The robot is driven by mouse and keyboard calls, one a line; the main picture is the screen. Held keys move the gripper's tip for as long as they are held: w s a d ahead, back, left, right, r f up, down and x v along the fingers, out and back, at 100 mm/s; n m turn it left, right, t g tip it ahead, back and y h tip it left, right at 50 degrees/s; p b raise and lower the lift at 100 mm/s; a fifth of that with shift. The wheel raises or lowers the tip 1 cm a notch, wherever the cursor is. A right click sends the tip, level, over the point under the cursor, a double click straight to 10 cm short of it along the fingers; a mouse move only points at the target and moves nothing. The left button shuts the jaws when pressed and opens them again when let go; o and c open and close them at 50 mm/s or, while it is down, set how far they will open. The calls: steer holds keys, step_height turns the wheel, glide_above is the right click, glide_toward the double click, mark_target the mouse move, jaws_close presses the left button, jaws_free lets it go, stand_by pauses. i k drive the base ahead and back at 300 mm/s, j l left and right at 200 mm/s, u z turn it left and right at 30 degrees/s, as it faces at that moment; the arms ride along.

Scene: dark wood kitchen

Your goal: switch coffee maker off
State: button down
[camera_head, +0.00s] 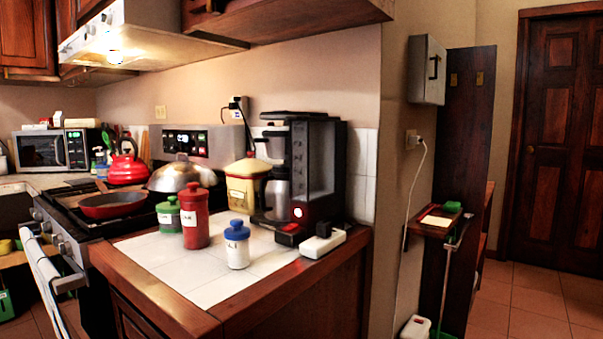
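The black coffee maker (322,165) stands on the white-tiled counter near its right end, against the wall. A round light (298,212) glows red-white low on its front. A metallic carafe (277,185) sits at its left side. A small black and red piece shows at its base, in front. My gripper is not in view.
A red canister (194,215), a green jar (168,214) and a white jar with a blue lid (237,245) stand left of and before the coffee maker. A white power strip (323,242) lies at the counter's right edge. A yellow canister (247,184) stands behind. Floor (540,310) is clear at right.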

mark_target(291, 227)
steer(key=i+l, duration=0.4)
steer(key=l, duration=0.15)
steer(key=i+l, duration=0.35)
steer(key=l, duration=0.2)
